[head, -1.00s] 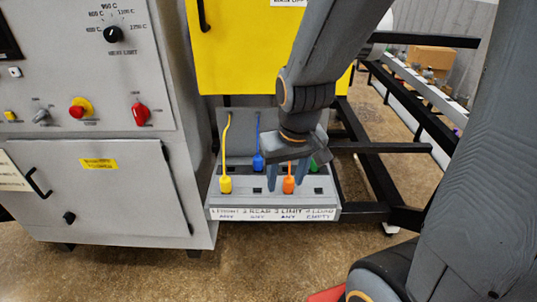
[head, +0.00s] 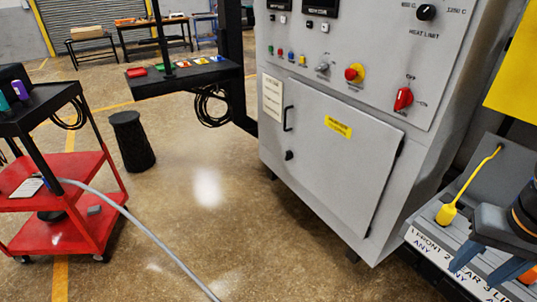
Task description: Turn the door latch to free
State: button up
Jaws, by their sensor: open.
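The grey cabinet door (head: 335,160) is closed, with a small black latch knob (head: 289,156) low on its left side. A black bar handle (head: 288,118) sits above the knob. A yellow label (head: 338,127) is on the door's upper part. I cannot read the latch's exact setting from here. My gripper (head: 487,262) is at the lower right edge, partly cut off, with its fingers apart. It is over the connector panel, far to the right of the latch and not touching it.
The connector panel (head: 425,242) holds a yellow plug (head: 446,214); an orange plug (head: 528,274) shows by my gripper. A red cart (head: 75,205) with a grey hose stands left. A black bin (head: 132,142) is behind it. The floor before the cabinet is clear.

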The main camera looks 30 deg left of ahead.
aim_at(289, 154)
jog(key=u, duration=1.95)
jog(key=k, duration=1)
jog(key=u, duration=1.05)
jog(key=i, duration=2)
jog(key=z, duration=1.2)
jog(key=i, duration=0.95)
jog(key=z, duration=1.7)
jog(key=i, duration=0.5)
jog(key=z, duration=0.35)
